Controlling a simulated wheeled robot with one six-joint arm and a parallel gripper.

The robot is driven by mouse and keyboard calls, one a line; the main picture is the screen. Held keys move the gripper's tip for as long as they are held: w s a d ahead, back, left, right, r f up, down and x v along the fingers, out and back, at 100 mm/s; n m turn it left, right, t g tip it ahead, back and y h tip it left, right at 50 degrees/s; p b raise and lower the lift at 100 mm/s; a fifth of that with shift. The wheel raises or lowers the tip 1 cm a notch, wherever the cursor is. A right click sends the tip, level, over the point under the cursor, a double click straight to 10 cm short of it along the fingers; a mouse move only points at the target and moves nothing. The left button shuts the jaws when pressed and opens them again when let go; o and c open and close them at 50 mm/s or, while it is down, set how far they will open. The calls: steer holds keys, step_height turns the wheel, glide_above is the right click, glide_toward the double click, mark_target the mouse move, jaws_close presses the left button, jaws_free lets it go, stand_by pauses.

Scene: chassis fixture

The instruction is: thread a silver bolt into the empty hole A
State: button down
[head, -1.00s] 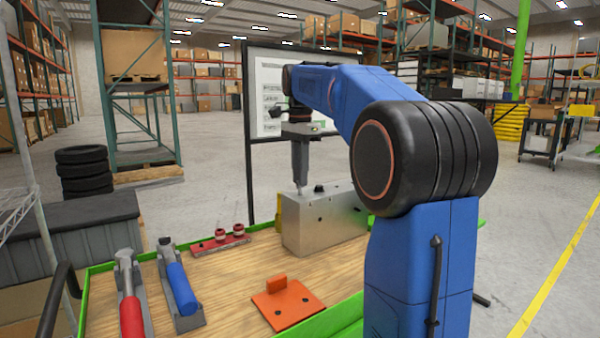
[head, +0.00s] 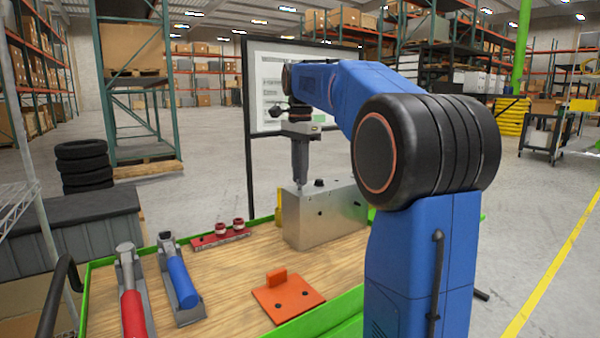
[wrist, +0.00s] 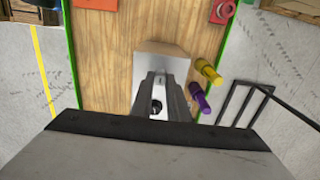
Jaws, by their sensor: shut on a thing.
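A grey metal block (head: 325,222) stands at the far side of the wooden bench, with dark holes in its front face. My gripper (head: 300,180) points straight down at the left end of the block's top. It is shut on a slim silver piece, seemingly the silver bolt; only a small tip shows at the top surface. I cannot tell whether the tip is in a hole. A black knob-like piece (head: 319,183) stands on the block's top just to the right. In the wrist view my gripper's fingers (wrist: 160,92) cover part of the block (wrist: 163,64). No hole label is legible.
An orange plate (head: 287,297), a red-handled tool (head: 133,312), a blue-handled tool (head: 181,282) and a red rail (head: 220,240) lie on the bench (head: 228,285). Yellow (wrist: 208,72) and purple (wrist: 199,97) cylinders stick out beside the block. Green edging borders the bench.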

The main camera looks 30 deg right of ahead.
steer(key=shift+f, duration=0.25)
stand_by(0.3)
steer(key=n, duration=0.3)
steer(key=shift+n, duration=0.3)
steer(key=n, duration=0.6)
steer(key=shift+f+n, duration=0.1)
steer(key=shift+n, duration=0.3)
steer(key=m, duration=0.3)
steer(key=shift+f+m, duration=0.1)
steer(key=shift+m, duration=0.3)
steer(key=m, duration=0.3)
steer(key=shift+m, duration=0.4)
steer(key=m, duration=0.3)
steer(key=shift+f+m, duration=0.1)
steer(key=shift+m, duration=0.3)
steer(key=m, duration=0.3)
steer(key=shift+m, duration=0.3)
